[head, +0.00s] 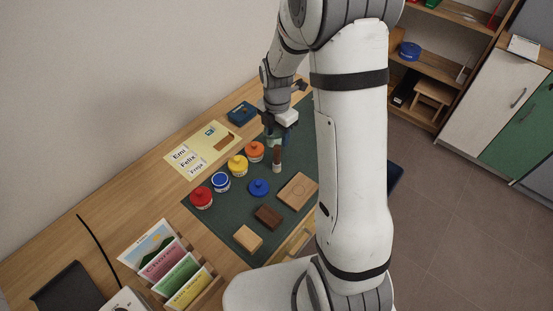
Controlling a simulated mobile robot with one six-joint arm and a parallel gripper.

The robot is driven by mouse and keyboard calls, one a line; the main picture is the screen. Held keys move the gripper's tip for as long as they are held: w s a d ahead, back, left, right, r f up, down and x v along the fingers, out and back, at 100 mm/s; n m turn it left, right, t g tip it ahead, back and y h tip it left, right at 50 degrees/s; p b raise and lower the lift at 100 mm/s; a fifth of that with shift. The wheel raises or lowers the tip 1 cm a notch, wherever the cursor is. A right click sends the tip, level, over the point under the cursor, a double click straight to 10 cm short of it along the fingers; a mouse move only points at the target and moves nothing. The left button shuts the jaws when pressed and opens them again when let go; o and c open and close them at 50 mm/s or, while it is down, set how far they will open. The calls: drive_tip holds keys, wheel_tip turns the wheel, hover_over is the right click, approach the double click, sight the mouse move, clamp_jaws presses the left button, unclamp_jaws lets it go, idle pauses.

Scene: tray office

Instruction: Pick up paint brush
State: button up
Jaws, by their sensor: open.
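A slim item with a brown upper part and a pale lower end (277,160) is on the dark green mat (230,205); it looks like the paint brush, but it is too small to be sure. My gripper (278,139) is open just behind and above it, near the far end of the mat. I cannot tell whether the fingers touch anything. The fingertips are small and dark against the mat.
Red (202,198), blue (221,182), yellow (237,166) and orange (255,152) paint pots stand left of the brush. A blue lid (259,187) and wooden blocks (268,216) lie nearer. A card rack (205,297) stands at the front. My arm hides the mat's right side.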

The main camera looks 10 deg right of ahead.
sight(276, 147)
drive_tip(key=shift+w+f+n, duration=0.15)
drive_tip(key=shift+f+n, duration=0.25)
drive_tip(key=shift+f, duration=0.5)
drive_tip(key=shift+a+f+p, duration=0.1)
drive_tip(key=shift+f+p, duration=0.7)
drive_tip(key=shift+f, duration=2.8)
drive_tip(key=shift+c, duration=0.4)
clamp_jaws()
drive_tip(key=shift+r, duration=0.15)
wheel_tip(276, 147, up, 10)
drive_tip(key=shift+f+b, duration=0.1)
drive_tip(key=shift+b, duration=0.55)
